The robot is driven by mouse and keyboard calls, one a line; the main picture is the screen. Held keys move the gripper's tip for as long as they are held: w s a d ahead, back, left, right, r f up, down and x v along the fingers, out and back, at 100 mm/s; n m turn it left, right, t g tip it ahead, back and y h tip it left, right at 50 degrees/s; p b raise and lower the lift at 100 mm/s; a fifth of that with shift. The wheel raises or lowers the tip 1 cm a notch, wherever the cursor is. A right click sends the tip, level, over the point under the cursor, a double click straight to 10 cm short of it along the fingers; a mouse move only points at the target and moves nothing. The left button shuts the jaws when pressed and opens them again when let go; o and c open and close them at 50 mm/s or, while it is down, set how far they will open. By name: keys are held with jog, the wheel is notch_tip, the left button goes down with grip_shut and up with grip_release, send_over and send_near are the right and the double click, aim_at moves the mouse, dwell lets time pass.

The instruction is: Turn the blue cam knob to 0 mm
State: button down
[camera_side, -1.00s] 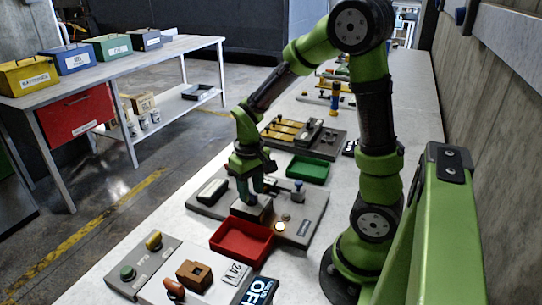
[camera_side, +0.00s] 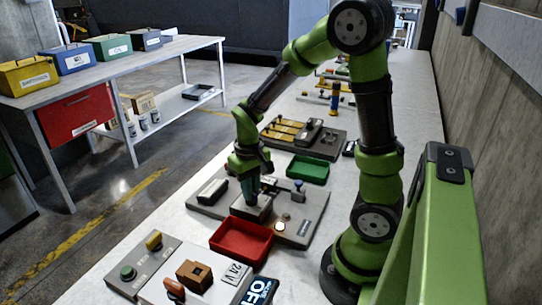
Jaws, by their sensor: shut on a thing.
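A red tray (camera_side: 241,251) lies just in front of the plate and a green tray (camera_side: 308,169) behind it. A control panel with buttons (camera_side: 143,267) is at the front left. A fixture with yellow bars (camera_side: 283,130) stands farther back.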

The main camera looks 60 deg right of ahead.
jog(key=m, duration=0.6)
jog(key=shift+m, duration=0.4)
jog(key=m, duration=0.6)
jog(key=shift+m, duration=0.3)
jog(key=c, duration=1.1)
grip_release()
jog(key=shift+c, duration=0.2)
notch_tip(320, 180, up, 17)
